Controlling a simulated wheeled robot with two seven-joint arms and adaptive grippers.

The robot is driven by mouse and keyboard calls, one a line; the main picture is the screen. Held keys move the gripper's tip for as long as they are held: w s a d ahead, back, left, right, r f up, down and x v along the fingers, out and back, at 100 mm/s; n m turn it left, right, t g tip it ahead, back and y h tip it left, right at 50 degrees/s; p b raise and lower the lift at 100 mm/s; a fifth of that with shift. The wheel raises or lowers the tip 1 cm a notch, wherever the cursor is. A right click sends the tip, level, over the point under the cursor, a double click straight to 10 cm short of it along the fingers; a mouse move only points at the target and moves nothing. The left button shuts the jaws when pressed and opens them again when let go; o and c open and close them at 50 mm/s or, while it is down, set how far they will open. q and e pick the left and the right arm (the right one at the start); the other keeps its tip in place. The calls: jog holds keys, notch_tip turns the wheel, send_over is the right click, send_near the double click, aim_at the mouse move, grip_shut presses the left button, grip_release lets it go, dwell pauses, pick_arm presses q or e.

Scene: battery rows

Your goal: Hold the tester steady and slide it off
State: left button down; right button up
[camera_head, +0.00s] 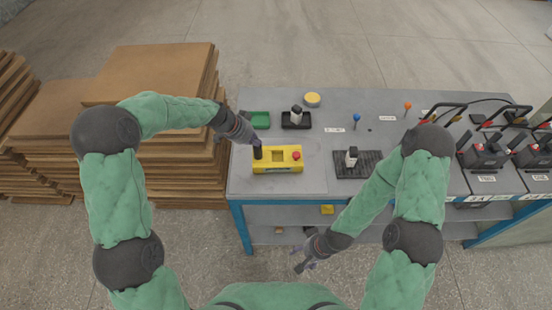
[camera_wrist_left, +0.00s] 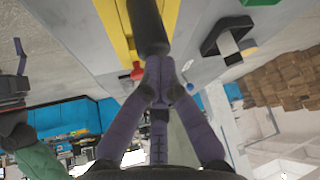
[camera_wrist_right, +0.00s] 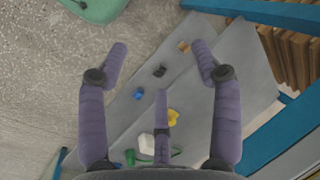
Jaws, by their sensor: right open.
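The yellow tester (camera_head: 290,166) sits on the grey bench near its left front. It has a red knob at its right end, a square recess in the middle and an upright black handle (camera_head: 257,153) at its left end. My left gripper (camera_head: 251,142) is at the handle; in the left wrist view its fingers (camera_wrist_left: 158,78) are closed together at the black handle (camera_wrist_left: 148,28), with a yellow strip of the tester (camera_wrist_left: 118,32) behind. My right gripper (camera_head: 303,257) is open and empty in front of the bench; its spread fingers show in the right wrist view (camera_wrist_right: 160,55).
A green tray (camera_head: 260,120), a black tray (camera_head: 296,121) and a yellow-topped round tin (camera_head: 312,99) stand behind the tester. Several batteries (camera_head: 485,156) stand at the far right. Stacked boards (camera_head: 150,75) stand left of the bench.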

jog(key=shift+c, duration=0.3)
jog(key=shift+c, duration=0.9)
notch_tip(320, 180, up, 29)
jog(key=m+h, duration=0.4)
jog(key=m, duration=0.2)
send_over(297, 154)
notch_tip(297, 154, down, 11)
jog(key=shift+s+f, duration=0.1)
jog(key=shift+f, duration=0.1)
